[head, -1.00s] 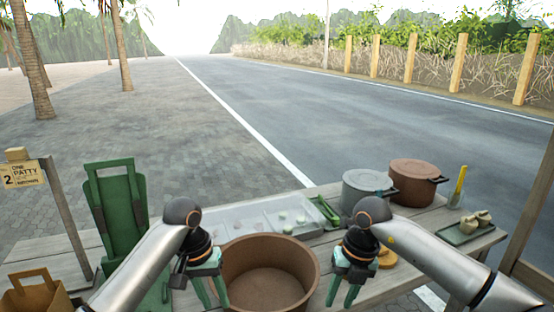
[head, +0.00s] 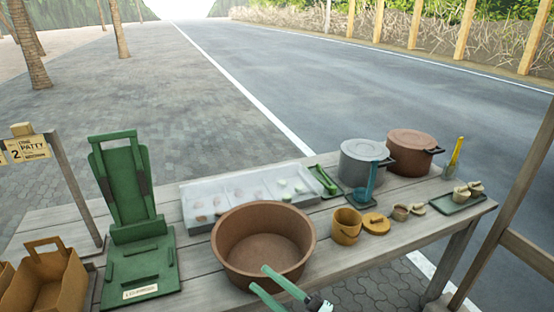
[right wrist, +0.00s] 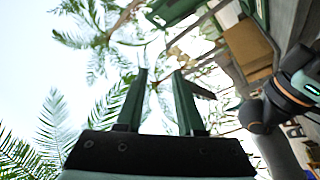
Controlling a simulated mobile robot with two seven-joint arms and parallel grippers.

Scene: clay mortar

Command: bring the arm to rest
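My right gripper (head: 258,278) is at the bottom of the head view, in front of the clay mortar (head: 228,268). Its two green fingers are apart with nothing between them; I cannot tell whether one touches the mortar's wall. In the right wrist view the fingers (right wrist: 160,71) are also apart and empty, against sky and palms. The mortar is a wide brown bowl, upright on the table and empty inside. My left gripper is out of the head view. Part of one of my arms (right wrist: 262,112) shows at the right of the right wrist view.
On the wooden table (head: 400,240) are a green folding stand (head: 122,190), a clear tray (head: 185,208) with small pieces, a grey pot (head: 360,168), a brown pot (head: 408,155), a yellow cup (head: 346,228) and a green tray (head: 445,206). Paper bags (head: 50,285) stand at the lower left.

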